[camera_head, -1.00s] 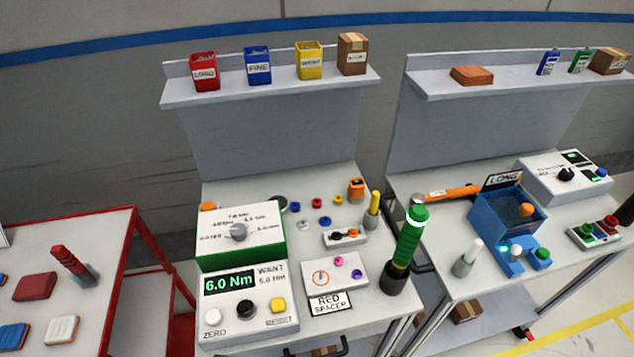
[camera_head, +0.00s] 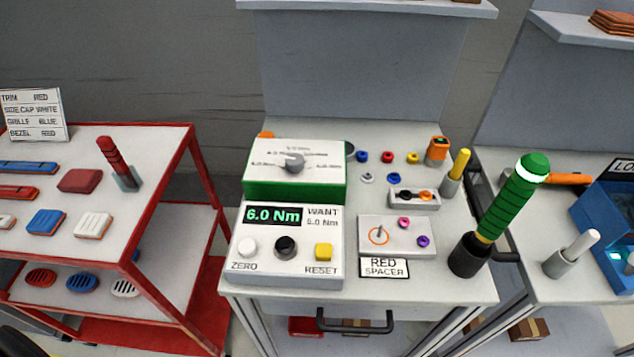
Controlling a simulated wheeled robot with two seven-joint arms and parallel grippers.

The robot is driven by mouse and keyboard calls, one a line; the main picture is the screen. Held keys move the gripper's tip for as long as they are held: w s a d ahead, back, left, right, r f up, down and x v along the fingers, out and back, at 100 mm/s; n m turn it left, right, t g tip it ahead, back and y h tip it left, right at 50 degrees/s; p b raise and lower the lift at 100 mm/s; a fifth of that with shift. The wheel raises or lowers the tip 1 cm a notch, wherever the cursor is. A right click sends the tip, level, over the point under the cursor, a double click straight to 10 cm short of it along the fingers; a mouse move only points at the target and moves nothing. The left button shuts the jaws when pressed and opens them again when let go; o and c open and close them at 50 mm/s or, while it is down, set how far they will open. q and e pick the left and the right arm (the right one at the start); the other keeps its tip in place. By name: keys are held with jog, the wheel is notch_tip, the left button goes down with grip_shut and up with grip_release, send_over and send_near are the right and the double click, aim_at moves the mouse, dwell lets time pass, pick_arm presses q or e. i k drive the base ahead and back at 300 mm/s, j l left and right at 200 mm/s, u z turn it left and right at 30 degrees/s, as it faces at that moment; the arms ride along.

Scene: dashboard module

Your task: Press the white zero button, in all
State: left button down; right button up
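The white zero button (camera_head: 248,247) sits at the left of the front panel of a white and green console (camera_head: 294,195), above the printed word ZERO. A black knob (camera_head: 285,247) and a yellow reset button (camera_head: 323,251) are to its right on the same panel. The display (camera_head: 273,215) above reads 6.0 Nm, and the text beside it says WANT 5.0 Nm. Neither of my grippers is visible, and nothing touches the zero button. Whether the button is pressed down cannot be told.
A green-handled tool (camera_head: 512,205) stands tilted in a black holder at the bench's right. A small white plate (camera_head: 396,240) with a RED SPACER label is right of the console. A red-framed cart (camera_head: 165,170) stands left. A handle (camera_head: 355,326) juts from the bench front.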

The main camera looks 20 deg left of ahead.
aim_at(247, 248)
jog(key=k+j+u, duration=0.1)
jog(key=u, duration=0.95)
